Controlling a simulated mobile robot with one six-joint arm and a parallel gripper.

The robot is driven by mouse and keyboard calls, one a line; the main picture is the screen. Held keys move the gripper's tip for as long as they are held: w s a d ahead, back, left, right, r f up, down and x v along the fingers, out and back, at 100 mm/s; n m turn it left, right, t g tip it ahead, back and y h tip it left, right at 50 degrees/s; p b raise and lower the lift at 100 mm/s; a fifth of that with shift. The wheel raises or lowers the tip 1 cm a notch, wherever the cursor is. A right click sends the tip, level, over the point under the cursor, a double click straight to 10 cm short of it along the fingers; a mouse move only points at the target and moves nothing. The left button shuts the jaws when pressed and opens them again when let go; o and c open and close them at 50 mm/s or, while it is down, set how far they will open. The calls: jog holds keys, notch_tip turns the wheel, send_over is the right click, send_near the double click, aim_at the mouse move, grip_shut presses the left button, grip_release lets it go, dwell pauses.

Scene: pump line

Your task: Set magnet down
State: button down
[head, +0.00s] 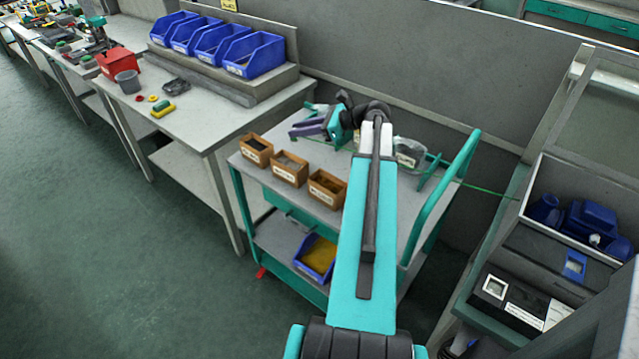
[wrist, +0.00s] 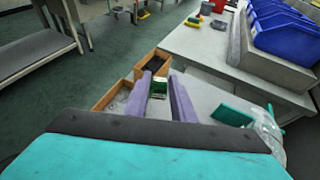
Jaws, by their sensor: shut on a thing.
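My gripper (head: 300,130) reaches over the back left part of the teal cart (head: 237,187). In the wrist view its two purple fingers (wrist: 160,80) are shut on a small green and metallic piece, which I take to be the magnet (wrist: 158,89). Its lower part is hidden, so I cannot tell whether it touches the cart top. In the head view I cannot make the magnet out. Three small labelled wooden boxes stand in a row on the cart: a left one (head: 257,152), a middle one (head: 290,170) and a right one (head: 327,189).
A clear container (head: 408,152) and a flat green piece (wrist: 232,116) lie on the cart top. A workbench (head: 190,120) with blue bins (head: 252,55) stands to the left. A blue bin (head: 316,257) sits on the lower shelf. A grey wall stands behind the cart.

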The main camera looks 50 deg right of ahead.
aim_at(302, 154)
jog(key=shift+f+p, duration=0.6)
jog(key=shift+f, duration=2.5)
jog(key=shift+f, duration=0.1)
jog(key=shift+f+p, duration=0.45)
jog(key=shift+f, duration=1.35)
jog(key=shift+f, duration=0.1)
jog(key=c, duration=1.8)
grip_release()
jog(key=shift+b+v, duration=0.95)
jog(key=shift+v, duration=2.8)
